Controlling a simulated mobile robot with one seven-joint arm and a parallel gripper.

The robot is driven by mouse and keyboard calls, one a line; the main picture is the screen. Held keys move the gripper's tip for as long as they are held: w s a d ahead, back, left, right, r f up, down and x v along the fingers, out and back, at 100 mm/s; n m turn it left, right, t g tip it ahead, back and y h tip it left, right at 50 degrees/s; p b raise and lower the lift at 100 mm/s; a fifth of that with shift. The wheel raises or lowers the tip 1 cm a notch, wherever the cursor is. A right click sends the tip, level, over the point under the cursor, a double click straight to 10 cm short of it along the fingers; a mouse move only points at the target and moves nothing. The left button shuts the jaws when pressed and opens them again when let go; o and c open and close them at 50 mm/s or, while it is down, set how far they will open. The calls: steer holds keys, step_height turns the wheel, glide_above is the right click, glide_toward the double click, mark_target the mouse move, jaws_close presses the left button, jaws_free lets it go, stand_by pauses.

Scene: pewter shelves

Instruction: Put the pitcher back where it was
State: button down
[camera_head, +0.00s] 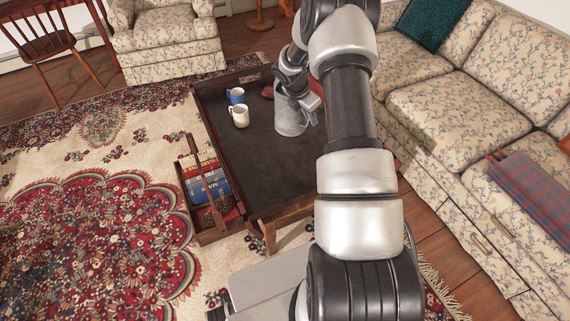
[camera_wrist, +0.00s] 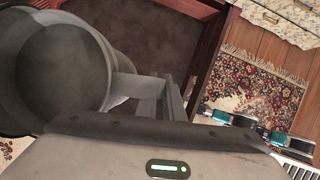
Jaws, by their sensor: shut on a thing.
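The pitcher (camera_head: 289,117) is grey metal and upright, over the far right part of the dark coffee table (camera_head: 262,168). I cannot tell whether its base touches the table top. My gripper (camera_head: 313,108) is at the pitcher's right side, partly hidden by my arm. In the wrist view the pitcher (camera_wrist: 104,45) fills the left side, its open mouth facing the camera and its inside looking empty. Its handle (camera_wrist: 128,86) reaches toward my gripper (camera_wrist: 160,106), which is shut on it.
A blue mug (camera_head: 236,96) and a white mug (camera_head: 239,117) stand on the table left of the pitcher. A reddish object (camera_head: 267,92) lies behind it. A wooden carrier (camera_head: 215,222) with books is at the table's left side. A floral sofa (camera_head: 470,110) is on the right. The table's near part is clear.

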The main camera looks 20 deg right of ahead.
step_height(320, 180, down, 18)
steer(key=w+d+n+t+y+b, duration=0.1)
steer(key=w+d+n+t+b, duration=0.1)
steer(key=n+b, duration=0.3)
steer(key=shift+w+d+n, duration=0.3)
steer(key=shift+w+n, duration=0.1)
steer(key=shift+n, duration=0.4)
steer(key=c, duration=1.9)
jaws_free()
steer(key=shift+s+f, duration=0.1)
